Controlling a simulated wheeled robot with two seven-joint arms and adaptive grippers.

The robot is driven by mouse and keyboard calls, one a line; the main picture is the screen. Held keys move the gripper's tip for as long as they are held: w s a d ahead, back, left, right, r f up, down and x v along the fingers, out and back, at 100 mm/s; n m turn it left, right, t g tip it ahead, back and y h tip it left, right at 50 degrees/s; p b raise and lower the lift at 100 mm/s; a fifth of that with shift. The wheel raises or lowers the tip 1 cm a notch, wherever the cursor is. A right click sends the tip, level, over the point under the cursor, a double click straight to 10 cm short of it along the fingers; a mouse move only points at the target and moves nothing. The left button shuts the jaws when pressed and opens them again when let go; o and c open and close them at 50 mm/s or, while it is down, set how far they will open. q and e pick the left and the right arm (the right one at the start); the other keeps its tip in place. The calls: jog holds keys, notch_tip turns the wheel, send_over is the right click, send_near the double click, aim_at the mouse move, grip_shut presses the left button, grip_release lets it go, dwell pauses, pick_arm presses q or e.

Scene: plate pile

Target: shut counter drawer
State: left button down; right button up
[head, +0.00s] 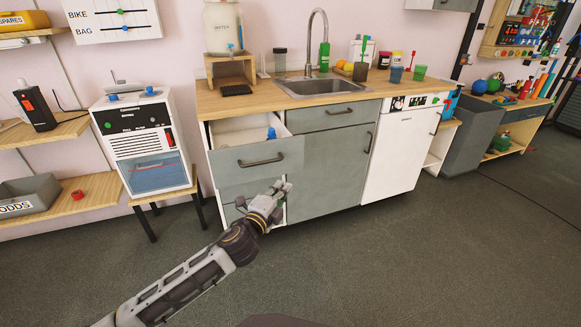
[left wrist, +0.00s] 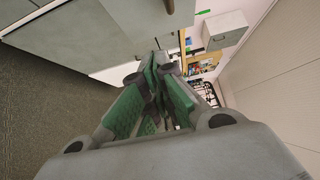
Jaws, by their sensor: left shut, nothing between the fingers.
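The counter drawer (head: 262,163) is the grey-fronted one at the counter's left end, with a dark bar handle. It stands pulled out, and its white inside shows with a blue-topped item (head: 271,133) in it. My left gripper (head: 283,187) is shut and empty, just below the drawer's handle in the head view; whether it touches the front cannot be told. In the left wrist view its green-padded fingers (left wrist: 158,68) are together, near grey cabinet fronts (left wrist: 90,30). My right gripper is not in view.
The wooden worktop (head: 260,105) holds a sink (head: 320,86), a water dispenser (head: 223,28) and cups. A white dishwasher (head: 400,150) stands right of the grey cabinet door (head: 328,170). A white appliance (head: 143,140) on a stand is to the left. The floor in front is clear.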

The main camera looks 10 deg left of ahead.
pick_arm(q)
jog(key=shift+w, duration=2.1)
jog(key=b, duration=0.3)
send_near(296, 158)
jog(key=shift+w+d, duration=0.85)
jog(key=shift+w, duration=1.1)
jog(key=shift+w+a, duration=0.3)
jog(key=shift+w, duration=0.05)
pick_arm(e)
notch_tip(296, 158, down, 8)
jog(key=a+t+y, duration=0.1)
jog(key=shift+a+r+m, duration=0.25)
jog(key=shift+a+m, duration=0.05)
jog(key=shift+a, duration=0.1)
pick_arm(q)
jog(key=shift+w, duration=0.1)
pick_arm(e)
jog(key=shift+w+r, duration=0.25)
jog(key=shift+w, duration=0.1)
